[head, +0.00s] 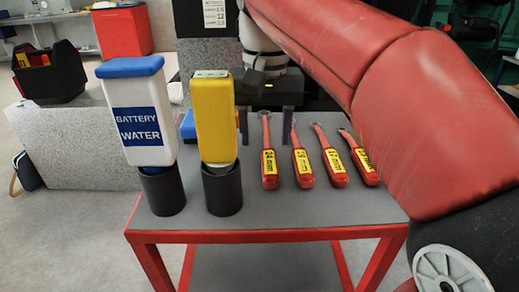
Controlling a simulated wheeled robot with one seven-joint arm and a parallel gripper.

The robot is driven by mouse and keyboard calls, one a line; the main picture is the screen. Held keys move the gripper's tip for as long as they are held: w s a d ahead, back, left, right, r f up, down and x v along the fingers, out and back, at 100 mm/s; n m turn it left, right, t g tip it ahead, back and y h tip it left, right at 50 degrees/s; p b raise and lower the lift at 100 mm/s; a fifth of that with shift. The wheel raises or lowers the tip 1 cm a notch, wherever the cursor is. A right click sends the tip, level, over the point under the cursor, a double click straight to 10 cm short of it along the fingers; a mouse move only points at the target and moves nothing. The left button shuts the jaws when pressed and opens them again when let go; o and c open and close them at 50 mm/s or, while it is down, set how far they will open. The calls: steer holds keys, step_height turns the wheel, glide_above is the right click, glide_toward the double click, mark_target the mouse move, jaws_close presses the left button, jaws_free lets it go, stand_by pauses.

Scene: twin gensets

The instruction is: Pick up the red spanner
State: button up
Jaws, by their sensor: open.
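Several red-handled spanners with yellow size labels lie in a row on the grey-topped table (300,217). The leftmost spanner (270,178) reads 24 mm. To its right are one that seems to read 19 mm (303,180), one reading 17 mm (336,177) and a last one (368,177) partly hidden by my arm. My gripper (265,124) is open and points down at the far end of the row. Its two fingers appear on either side of the leftmost spanner's metal end. I cannot tell how high they are above the table.
A white battery water bottle (137,97) with a blue cap and a yellow bottle (213,102) stand in dark round holders left of the spanners. A blue object (188,126) sits behind them. A black tool tote (50,72) stands farther left. The table front is clear.

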mark_target(269, 158)
steer(key=f, duration=0.4)
steer(key=d+f+b, duration=0.1)
steer(key=f, duration=0.1)
steer(key=shift+w+f, duration=0.1)
steer(key=shift+w, duration=0.25)
steer(key=shift+c, duration=0.4)
jaws_close()
